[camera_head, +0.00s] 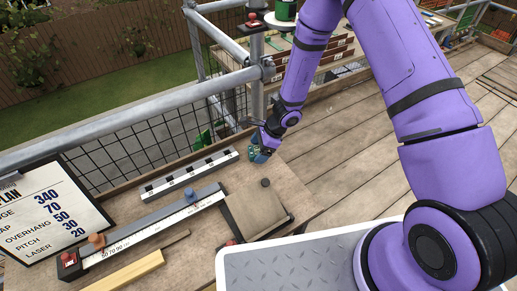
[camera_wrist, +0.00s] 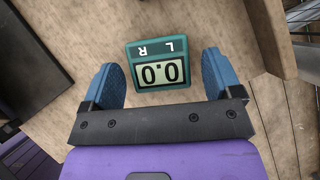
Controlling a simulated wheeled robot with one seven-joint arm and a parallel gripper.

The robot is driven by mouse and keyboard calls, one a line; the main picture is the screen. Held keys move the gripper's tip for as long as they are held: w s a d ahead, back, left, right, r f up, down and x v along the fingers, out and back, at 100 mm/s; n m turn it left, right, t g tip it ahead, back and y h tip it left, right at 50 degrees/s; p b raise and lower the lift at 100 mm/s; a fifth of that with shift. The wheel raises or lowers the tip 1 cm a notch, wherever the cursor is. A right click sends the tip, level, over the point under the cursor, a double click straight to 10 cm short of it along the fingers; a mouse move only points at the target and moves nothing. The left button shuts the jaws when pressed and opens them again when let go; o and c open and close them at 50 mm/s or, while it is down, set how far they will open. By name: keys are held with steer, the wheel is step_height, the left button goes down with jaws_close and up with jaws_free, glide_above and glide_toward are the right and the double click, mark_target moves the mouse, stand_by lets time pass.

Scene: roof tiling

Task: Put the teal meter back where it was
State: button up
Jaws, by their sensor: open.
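In the head view my gripper (camera_head: 262,152) is low over the far right end of the bench. The meter (camera_head: 252,153) is partly hidden there beside the fingers.
The bench (camera_head: 290,190) holds a black-and-white striped strip (camera_head: 190,173), a long ruler rail (camera_head: 150,222) with blue and orange knobs, a flat tile (camera_head: 255,212) and a dark round puck (camera_head: 265,183). A plan board (camera_head: 50,212) stands at left. Scaffold rails and mesh border the bench's far side.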

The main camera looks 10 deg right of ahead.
steer(key=s+d+r+n+t, duration=0.1)
steer(key=s+d+r+n, duration=0.25)
steer(key=r, duration=0.85)
steer(key=s+d+r+n+h, duration=0.1)
steer(key=s+d+r+n, duration=0.2)
steer(key=r, duration=1)
steer(key=s+d+r+n+t, duration=0.15)
steer(key=d+r+n, duration=0.25)
steer(key=r, duration=0.8)
steer(key=s+d+r+n+t+h, duration=0.1)
steer(key=s+d+r, duration=0.4)
steer(key=s, duration=0.5)
steer(key=s+d+r+n+t+h, duration=0.1)
steer(key=s+d+r+n+h, duration=0.3)
steer(key=s+r, duration=0.4)
steer(key=shift+s+d+n+t, duration=0.35)
steer(key=shift+s+d+n, duration=0.1)
steer(key=shift+s+n, duration=0.7)
